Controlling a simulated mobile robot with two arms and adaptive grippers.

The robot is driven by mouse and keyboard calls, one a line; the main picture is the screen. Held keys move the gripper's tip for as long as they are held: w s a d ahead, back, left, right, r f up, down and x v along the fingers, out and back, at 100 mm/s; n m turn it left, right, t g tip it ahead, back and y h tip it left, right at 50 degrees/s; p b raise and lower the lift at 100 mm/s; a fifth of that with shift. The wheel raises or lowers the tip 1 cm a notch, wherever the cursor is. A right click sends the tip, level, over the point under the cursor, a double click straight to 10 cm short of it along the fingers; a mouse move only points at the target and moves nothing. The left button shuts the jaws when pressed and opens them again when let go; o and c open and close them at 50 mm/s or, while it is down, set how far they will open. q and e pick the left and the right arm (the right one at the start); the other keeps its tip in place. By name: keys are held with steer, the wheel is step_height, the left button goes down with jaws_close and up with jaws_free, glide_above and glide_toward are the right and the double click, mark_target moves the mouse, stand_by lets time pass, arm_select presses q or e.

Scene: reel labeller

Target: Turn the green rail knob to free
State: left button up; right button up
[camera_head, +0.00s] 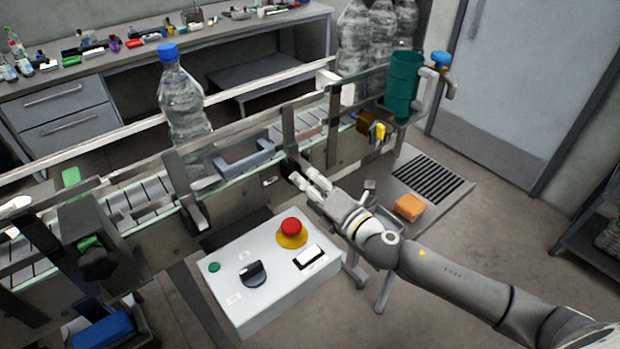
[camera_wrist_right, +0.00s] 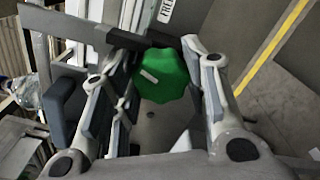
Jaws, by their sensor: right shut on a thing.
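The green rail knob (camera_wrist_right: 168,78) is a lobed knob with a short white mark, seen in the right wrist view. My right gripper (camera_wrist_right: 162,62) has one finger on each side of it and is shut on it. A label reading "FREE" (camera_wrist_right: 167,10) shows just above the knob in that view. In the head view my right gripper (camera_head: 300,172) reaches the front side of the conveyor rail, and the knob is hidden there. My left gripper cannot be made out.
A control box (camera_head: 262,292) with a red stop button (camera_head: 291,226) and black switch stands below the gripper. A blue-capped bottle (camera_head: 182,105) stands on the conveyor (camera_head: 150,192). An orange block (camera_head: 409,207) lies to the right, beneath my arm's far side.

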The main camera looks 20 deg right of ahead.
steer(key=shift+n+p, duration=0.55)
steer(key=shift+n, duration=1.55)
steer(key=shift+f, duration=0.1)
steer(key=o, duration=0.9)
steer(key=shift+o, duration=0.6)
steer(key=shift+s, duration=0.15)
steer(key=v, duration=1.1)
steer(key=shift+s, duration=0.4)
steer(key=shift+d, duration=0.1)
